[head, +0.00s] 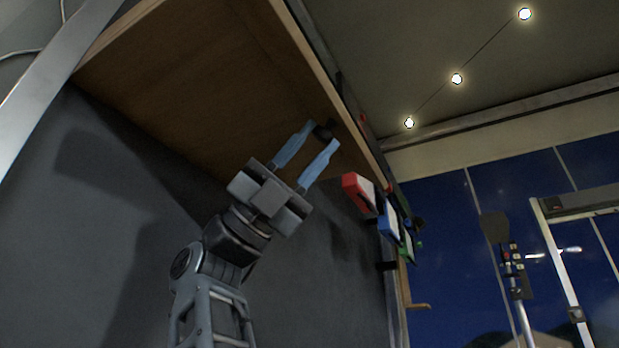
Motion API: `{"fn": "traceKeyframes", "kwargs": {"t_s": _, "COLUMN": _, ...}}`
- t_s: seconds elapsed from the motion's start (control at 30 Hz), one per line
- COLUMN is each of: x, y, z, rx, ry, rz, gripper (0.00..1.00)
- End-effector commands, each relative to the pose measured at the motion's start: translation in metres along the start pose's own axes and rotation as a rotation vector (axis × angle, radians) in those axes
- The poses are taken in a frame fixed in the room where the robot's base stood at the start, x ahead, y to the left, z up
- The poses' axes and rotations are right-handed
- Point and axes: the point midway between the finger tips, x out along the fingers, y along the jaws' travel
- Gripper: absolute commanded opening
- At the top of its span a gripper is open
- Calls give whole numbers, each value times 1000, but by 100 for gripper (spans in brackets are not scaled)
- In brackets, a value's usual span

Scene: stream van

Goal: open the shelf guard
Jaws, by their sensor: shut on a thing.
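My gripper (321,137) is raised to the underside of a wooden shelf (190,65), near its front edge. A dark rail (345,92) runs along the shelf's front edge and looks like the shelf guard. I cannot tell how the knob joins the rail, as the fingers and shelf edge hide that part. How far the guard is open does not show.
Red (355,192), blue (389,219) and green (408,243) items hang along the edge right of my gripper. A dark grey wall (330,270) stands behind my arm. Farther right are a pole with a dark head (495,228) and a pale frame (556,258).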

Motion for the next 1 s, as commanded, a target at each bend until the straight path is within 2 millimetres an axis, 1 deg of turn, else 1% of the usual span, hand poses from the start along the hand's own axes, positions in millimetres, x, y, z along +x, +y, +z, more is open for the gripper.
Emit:
{"fn": "traceKeyframes", "kwargs": {"t_s": 0.23, "x": -1, "y": 0, "z": 2, "rx": -1, "ry": -8, "rz": -2, "gripper": 0}}
{"fn": "traceKeyframes", "kwargs": {"t_s": 0.27, "x": -1, "y": 0, "z": 2, "rx": -1, "ry": -8, "rz": -2, "gripper": 31}}
{"fn": "traceKeyframes", "kwargs": {"t_s": 0.5, "x": -1, "y": 0, "z": 1, "rx": 0, "ry": -5, "rz": -2, "gripper": 54}}
{"fn": "traceKeyframes", "kwargs": {"t_s": 0.77, "x": -2, "y": 0, "z": 0, "rx": 0, "ry": -3, "rz": -1, "gripper": 54}}
{"fn": "traceKeyframes", "kwargs": {"t_s": 0.87, "x": -10, "y": 0, "z": 1, "rx": -1, "ry": -6, "rz": -2, "gripper": 54}}
{"fn": "traceKeyframes", "kwargs": {"t_s": 1.0, "x": -32, "y": -1, "z": 1, "rx": 0, "ry": -8, "rz": -2, "gripper": 54}}
